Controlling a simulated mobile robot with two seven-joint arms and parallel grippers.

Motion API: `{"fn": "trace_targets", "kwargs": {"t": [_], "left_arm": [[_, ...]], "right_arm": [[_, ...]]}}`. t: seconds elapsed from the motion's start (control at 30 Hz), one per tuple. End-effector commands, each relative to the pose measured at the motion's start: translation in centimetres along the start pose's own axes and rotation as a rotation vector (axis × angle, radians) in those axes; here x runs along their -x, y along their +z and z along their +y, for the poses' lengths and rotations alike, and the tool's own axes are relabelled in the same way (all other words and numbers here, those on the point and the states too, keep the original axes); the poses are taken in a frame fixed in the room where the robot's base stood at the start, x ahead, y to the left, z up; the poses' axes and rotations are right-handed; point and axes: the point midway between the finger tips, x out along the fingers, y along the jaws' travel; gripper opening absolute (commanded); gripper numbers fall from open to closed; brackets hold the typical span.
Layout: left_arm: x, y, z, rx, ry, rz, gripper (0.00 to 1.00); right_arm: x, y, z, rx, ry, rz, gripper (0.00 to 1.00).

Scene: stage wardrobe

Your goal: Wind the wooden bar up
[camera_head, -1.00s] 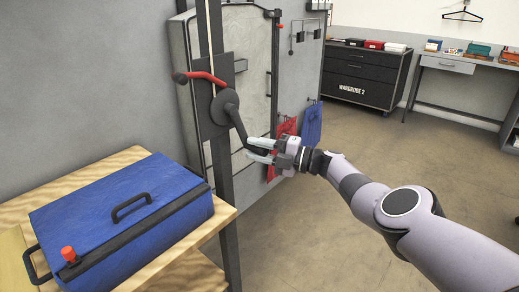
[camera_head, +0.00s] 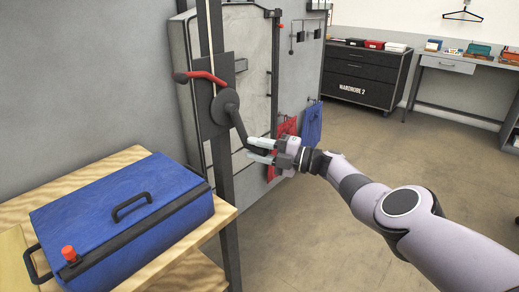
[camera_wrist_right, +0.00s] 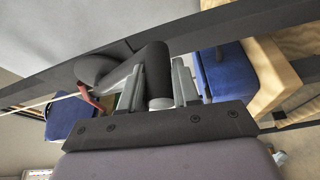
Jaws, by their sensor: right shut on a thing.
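A winch with a dark round hub (camera_head: 224,106) and a dark crank arm (camera_head: 238,126) is fixed on a dark upright post (camera_head: 222,170) at the wall. A red lever (camera_head: 206,77) sits above the hub. My right gripper (camera_head: 260,150) is shut on the crank handle at the lower end of the crank arm. In the right wrist view the handle (camera_wrist_right: 160,102) lies between the two fingers. A light rope (camera_head: 207,25) runs up along the post. The wooden bar is not clearly in view. My left gripper is not in view.
A blue case (camera_head: 120,215) lies on a wooden table (camera_head: 100,172) at the left. Red and blue cloths (camera_head: 311,125) hang on the wall behind my gripper. A dark drawer cabinet (camera_head: 365,72) stands at the back. The floor at the right is clear.

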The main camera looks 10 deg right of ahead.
Motion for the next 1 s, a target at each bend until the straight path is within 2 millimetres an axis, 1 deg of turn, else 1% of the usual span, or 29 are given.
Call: {"fn": "trace_targets", "kwargs": {"t": [0.03, 0.33, 0.37, 0.4, 0.43, 0.7, 0.73, 1.0], "left_arm": [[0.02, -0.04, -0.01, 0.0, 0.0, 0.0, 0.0], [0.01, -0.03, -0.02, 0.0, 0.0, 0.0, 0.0], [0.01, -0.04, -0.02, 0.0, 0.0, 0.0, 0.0], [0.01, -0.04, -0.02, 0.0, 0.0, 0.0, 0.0], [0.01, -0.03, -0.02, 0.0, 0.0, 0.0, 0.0], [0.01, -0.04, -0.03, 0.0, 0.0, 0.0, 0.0], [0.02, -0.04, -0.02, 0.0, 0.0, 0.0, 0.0], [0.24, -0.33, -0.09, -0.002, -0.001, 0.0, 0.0]], "right_arm": [[-1.32, -1.14, 0.5, -0.003, 0.011, 0.03, 0.0], [-1.33, -1.14, 0.48, -0.004, 0.012, 0.03, 0.0], [-1.33, -1.14, 0.48, -0.005, 0.012, 0.03, 0.34], [-1.33, -1.14, 0.48, -0.004, 0.012, 0.03, 0.47], [-1.33, -1.14, 0.48, -0.004, 0.012, 0.03, 0.54], [-1.33, -1.13, 0.48, -0.005, 0.012, 0.03, 0.54], [-0.61, -0.57, 0.29, -0.005, 0.008, 0.016, 0.54], [-0.85, -0.83, -0.06, -0.005, 0.006, 0.013, 0.54]]}}
